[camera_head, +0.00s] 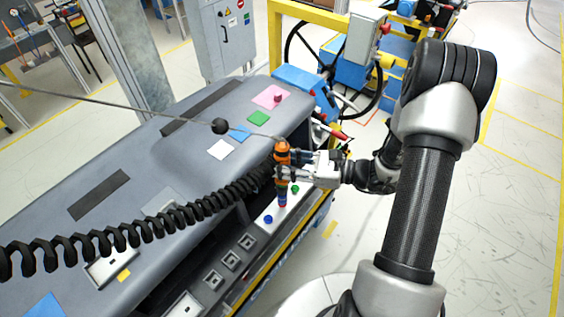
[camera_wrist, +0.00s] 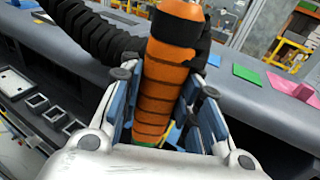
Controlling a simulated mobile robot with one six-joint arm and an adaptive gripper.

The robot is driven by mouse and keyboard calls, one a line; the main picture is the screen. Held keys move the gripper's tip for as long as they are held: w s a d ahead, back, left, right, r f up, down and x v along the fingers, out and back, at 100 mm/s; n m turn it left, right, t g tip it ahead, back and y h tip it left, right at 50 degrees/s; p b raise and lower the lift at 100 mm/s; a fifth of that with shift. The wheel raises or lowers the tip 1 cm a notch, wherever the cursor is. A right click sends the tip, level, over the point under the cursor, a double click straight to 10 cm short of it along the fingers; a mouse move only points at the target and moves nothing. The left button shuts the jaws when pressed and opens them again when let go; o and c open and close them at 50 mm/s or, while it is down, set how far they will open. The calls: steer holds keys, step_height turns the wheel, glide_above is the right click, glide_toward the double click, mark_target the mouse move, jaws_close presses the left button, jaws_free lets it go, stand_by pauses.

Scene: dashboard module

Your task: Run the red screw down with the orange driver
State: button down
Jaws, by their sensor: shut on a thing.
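The orange driver (camera_head: 282,179) stands roughly upright over the pale panel at the front edge of the dashboard module. My gripper (camera_head: 290,164) comes from the right and is shut around its orange body. In the wrist view the ribbed orange driver (camera_wrist: 156,85) lies between the blue-padded fingers of my gripper (camera_wrist: 160,105). A blue screw (camera_head: 268,219) and a green screw (camera_head: 295,189) sit on the panel on either side of the driver's lower end. I cannot make out the red screw; the driver's lower end may hide it, and I cannot tell whether the tip touches anything.
A black coiled hose (camera_head: 150,225) runs from the driver leftward across the module. A black ball (camera_head: 220,126) hangs on a cable over the top. Coloured squares, including a green one (camera_head: 259,118) and a pink one (camera_head: 270,97), lie on the dashboard. Open floor lies to the right.

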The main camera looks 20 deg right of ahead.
mark_target(283, 154)
steer(key=shift+f+b, duration=1.1)
steer(key=shift+f, duration=0.05)
stand_by(3.8)
steer(key=shift+r, duration=0.1)
steer(key=shift+r+p, duration=2.2)
steer(key=shift+r, duration=0.8)
steer(key=shift+d, duration=0.15)
